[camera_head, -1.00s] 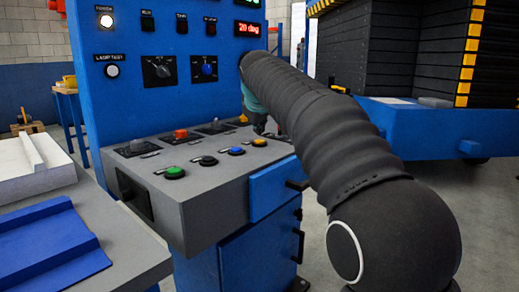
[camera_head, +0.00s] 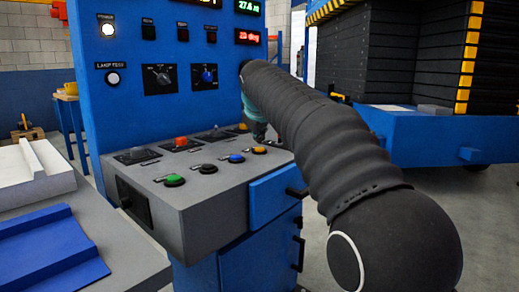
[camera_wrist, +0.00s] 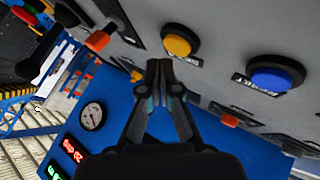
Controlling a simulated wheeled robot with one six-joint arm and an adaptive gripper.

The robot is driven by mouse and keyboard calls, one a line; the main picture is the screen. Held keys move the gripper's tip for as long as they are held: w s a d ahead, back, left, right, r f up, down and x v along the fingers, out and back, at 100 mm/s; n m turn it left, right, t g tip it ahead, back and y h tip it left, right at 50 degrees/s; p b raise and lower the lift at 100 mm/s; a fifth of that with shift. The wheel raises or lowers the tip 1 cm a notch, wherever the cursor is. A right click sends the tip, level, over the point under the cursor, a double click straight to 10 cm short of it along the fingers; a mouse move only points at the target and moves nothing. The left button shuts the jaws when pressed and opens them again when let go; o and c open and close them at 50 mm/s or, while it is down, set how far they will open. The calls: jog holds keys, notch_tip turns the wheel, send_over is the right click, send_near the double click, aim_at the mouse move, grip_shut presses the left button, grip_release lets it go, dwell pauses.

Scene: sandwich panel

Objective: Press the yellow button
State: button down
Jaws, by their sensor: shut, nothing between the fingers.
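The yellow button (camera_head: 259,150) is a round cap in a dark ring at the right end of the button row on the grey console (camera_head: 215,215). In the wrist view the yellow button (camera_wrist: 177,45) lies just beyond and slightly right of the fingertips. My gripper (camera_wrist: 159,68) is shut and empty, its two tips together. A gap seems to remain between tips and button, but I cannot tell how large. In the head view my dark arm hides most of the gripper.
A blue button (camera_wrist: 272,78) sits right of the yellow one in the wrist view. A green button (camera_head: 174,180) and a black button (camera_head: 208,168) share the row. A red-orange knob (camera_head: 182,142) stands behind. The blue upright panel (camera_head: 130,105) rises at the back.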

aim_at(259, 149)
jog(key=shift+f, duration=0.15)
dwell(0.3)
jog(key=shift+f, duration=0.25)
jog(key=shift+f+b, duration=0.4)
jog(key=shift+f, duration=0.1)
dwell(0.7)
dwell(0.3)
jog(key=shift+r+p, duration=0.85)
jog(key=shift+p, duration=0.1)
notch_tip(259, 149, up, 5)
jog(key=p, duration=0.5)
jog(key=shift+r, duration=0.1)
dwell(0.3)
